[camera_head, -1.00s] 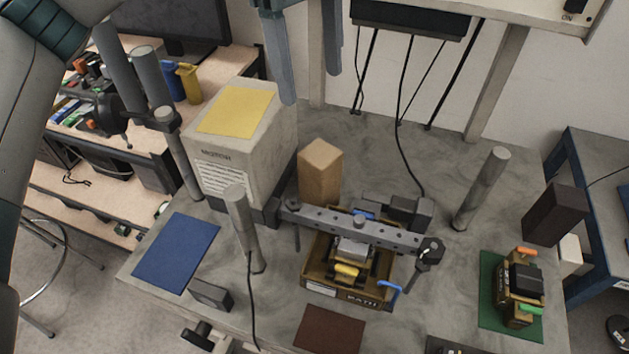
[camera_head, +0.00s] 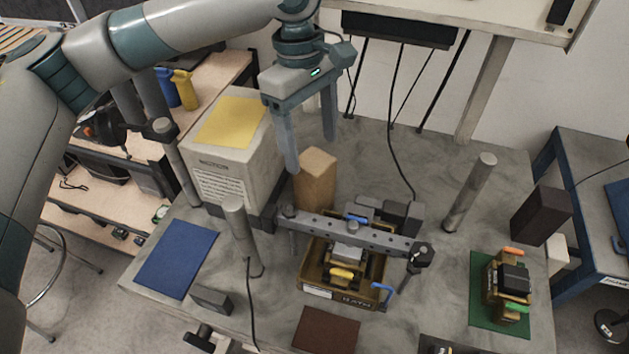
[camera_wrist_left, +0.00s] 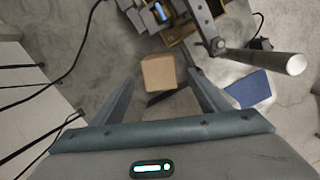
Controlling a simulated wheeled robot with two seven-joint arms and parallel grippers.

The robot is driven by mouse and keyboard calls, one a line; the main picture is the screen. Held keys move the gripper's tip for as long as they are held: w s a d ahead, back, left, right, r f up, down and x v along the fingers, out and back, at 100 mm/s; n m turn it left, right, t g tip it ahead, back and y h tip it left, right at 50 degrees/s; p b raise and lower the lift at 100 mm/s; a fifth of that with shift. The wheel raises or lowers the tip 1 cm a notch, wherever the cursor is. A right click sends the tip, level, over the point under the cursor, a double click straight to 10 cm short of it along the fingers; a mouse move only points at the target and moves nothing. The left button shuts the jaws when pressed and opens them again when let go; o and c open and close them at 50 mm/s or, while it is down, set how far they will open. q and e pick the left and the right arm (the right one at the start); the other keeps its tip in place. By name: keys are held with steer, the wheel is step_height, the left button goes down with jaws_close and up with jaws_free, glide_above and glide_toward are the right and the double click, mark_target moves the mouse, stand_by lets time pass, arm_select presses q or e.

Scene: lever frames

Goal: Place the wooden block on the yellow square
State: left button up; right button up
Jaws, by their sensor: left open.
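The wooden block (camera_head: 316,182) stands upright on the grey table, right of the white motor box and behind the metal lever bar. It also shows in the left wrist view (camera_wrist_left: 159,72), ahead of the fingers. The yellow square (camera_head: 231,121) lies on top of the motor box (camera_head: 222,178). My left gripper (camera_head: 312,154) points down above the block, with its fingers spread and nothing between them. In the left wrist view the open fingers (camera_wrist_left: 158,97) stand on either side of the block's line, and the block appears beyond their tips. My right gripper does not show.
The lever bar (camera_head: 354,233) spans a wooden tray (camera_head: 317,275) in front of the block. Metal posts stand at left (camera_head: 241,236) and right (camera_head: 469,194). A blue square (camera_head: 176,258), a brown square (camera_head: 327,328) and a green mat (camera_head: 479,318) lie on the table. Cables (camera_head: 394,120) hang behind.

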mark_target(314, 160)
arm_select(q)
steer(key=shift+f, duration=0.55)
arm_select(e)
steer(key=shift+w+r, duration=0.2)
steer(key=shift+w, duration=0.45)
arm_select(q)
steer(key=shift+s+f+p, duration=0.1)
steer(key=shift+f+p, duration=0.3)
steer(key=shift+f, duration=0.05)
steer(key=f, duration=0.1)
steer(key=f+p, duration=0.1)
steer(key=f, duration=0.1)
steer(key=shift+s+d, duration=0.1)
steer(key=shift+d, duration=0.1)
steer(key=shift+f, duration=0.65)
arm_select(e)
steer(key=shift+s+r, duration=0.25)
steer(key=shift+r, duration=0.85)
arm_select(q)
jaws_close()
